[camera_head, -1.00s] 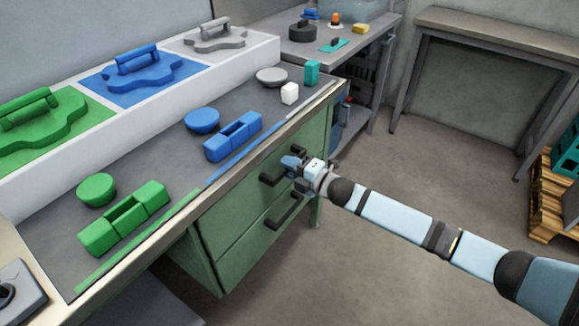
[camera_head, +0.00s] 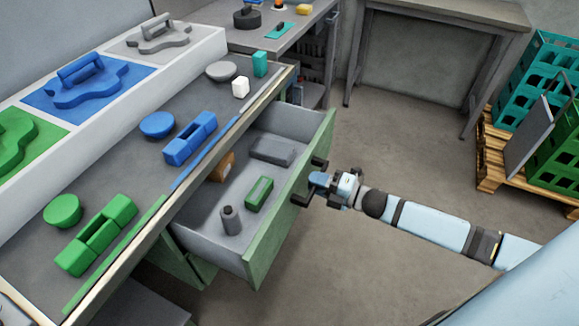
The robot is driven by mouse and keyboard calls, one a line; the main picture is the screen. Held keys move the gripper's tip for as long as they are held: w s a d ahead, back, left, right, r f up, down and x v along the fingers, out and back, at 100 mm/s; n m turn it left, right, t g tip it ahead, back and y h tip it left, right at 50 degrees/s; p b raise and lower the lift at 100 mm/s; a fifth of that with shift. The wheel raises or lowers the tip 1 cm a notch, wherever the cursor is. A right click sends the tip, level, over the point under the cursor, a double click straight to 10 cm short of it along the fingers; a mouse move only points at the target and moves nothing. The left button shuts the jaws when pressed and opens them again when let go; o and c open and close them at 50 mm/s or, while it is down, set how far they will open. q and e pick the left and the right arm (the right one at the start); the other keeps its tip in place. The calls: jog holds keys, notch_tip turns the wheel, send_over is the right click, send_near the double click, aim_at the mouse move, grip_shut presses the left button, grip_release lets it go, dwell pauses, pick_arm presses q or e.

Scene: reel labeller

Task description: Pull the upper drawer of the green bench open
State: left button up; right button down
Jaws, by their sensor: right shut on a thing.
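The green bench (camera_head: 190,268) stands at the left of the head view, with its upper drawer (camera_head: 262,238) pulled well out. Inside the drawer lie a grey block (camera_head: 272,151), a green open-framed piece (camera_head: 259,193), a dark grey cylinder (camera_head: 231,220) and a brown-orange piece (camera_head: 222,167). My right gripper (camera_head: 318,183) is shut on the drawer's black handle (camera_head: 301,199) at the front panel. The fingertips partly hide the handle. The lower drawer is mostly hidden under the open one. My left gripper is not in view.
The bench top (camera_head: 140,185) carries blue and green blocks, round pieces, a white cube (camera_head: 240,87) and a teal block (camera_head: 260,64). A pallet (camera_head: 497,150) with crates stands at the right. The floor between is clear.

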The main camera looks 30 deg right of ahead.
pick_arm(q)
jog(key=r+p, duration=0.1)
jog(key=p, duration=0.1)
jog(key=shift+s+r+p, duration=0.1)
jog(key=shift+p, duration=0.2)
pick_arm(e)
jog(key=v, duration=1.1)
jog(key=shift+s+d, duration=0.1)
jog(key=c, duration=1)
grip_release()
jog(key=shift+o, duration=0.2)
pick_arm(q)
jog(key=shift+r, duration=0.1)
